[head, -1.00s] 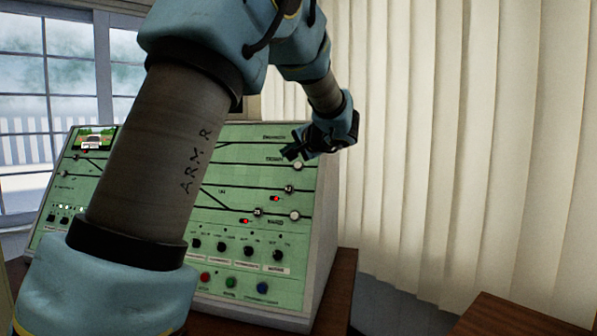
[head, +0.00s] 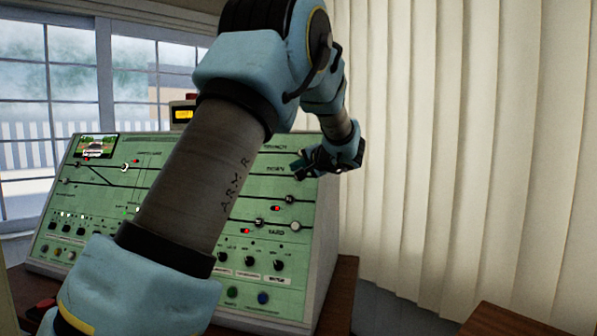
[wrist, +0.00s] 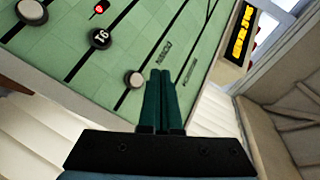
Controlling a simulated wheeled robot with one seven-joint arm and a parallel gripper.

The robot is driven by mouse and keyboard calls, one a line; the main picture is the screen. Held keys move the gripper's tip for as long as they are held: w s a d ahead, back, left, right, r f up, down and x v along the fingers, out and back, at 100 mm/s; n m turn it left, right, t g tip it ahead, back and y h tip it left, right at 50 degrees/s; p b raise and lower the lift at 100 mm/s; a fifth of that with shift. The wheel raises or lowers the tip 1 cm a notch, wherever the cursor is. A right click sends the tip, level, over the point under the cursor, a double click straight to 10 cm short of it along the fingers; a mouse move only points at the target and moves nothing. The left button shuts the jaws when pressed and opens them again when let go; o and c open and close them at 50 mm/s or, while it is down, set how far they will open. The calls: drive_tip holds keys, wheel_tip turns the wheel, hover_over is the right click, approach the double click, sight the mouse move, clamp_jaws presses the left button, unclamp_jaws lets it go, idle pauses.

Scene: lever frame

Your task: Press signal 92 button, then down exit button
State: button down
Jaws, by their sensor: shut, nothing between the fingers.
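The green sloped signal panel (head: 105,185) stands ahead, with track lines and round buttons. My gripper (head: 297,168) is shut and empty at the panel's upper right. In the wrist view its paired fingertips (wrist: 172,74) point at the panel, just right of a white round button (wrist: 135,79). I cannot tell whether they touch the panel. A black numbered button (wrist: 101,38) shows beyond, its digits turned and perhaps 91. Another white button (wrist: 31,11) is at the upper left. In the head view a lower white button (head: 295,226) is clear. I cannot tell which buttons are signal 92 or down exit.
Several black knobs (head: 249,260) line the panel's lower part, with a blue button (head: 263,297) below. A yellow display (head: 182,114) stands behind the panel. My arm hides the panel's middle. Pale curtains (head: 450,150) hang to the right.

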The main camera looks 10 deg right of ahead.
drive_tip(key=shift+w+d+f+b, duration=0.25)
drive_tip(key=shift+w+d+f, duration=0.15)
drive_tip(key=shift+w, duration=0.3)
drive_tip(key=shift+w+d+f+b, duration=0.2)
drive_tip(key=shift+w+d+f, duration=0.1)
drive_tip(key=shift+w+f, duration=0.3)
drive_tip(key=shift+w, duration=0.1)
idle(1.1)
drive_tip(key=shift+w+d+b, duration=0.2)
drive_tip(key=shift+w+b, duration=0.1)
drive_tip(key=shift+b, duration=0.15)
drive_tip(key=shift+w+d+f, duration=0.2)
drive_tip(key=shift+w+f, duration=0.1)
drive_tip(key=shift+w, duration=0.05)
idle(0.6)
drive_tip(key=shift+s+b, duration=0.15)
drive_tip(key=shift+b, duration=0.3)
drive_tip(key=shift+s+a+r+b, duration=0.4)
drive_tip(key=shift+s+b, duration=0.15)
drive_tip(key=shift+b, duration=0.05)
drive_tip(key=shift+s, duration=0.1)
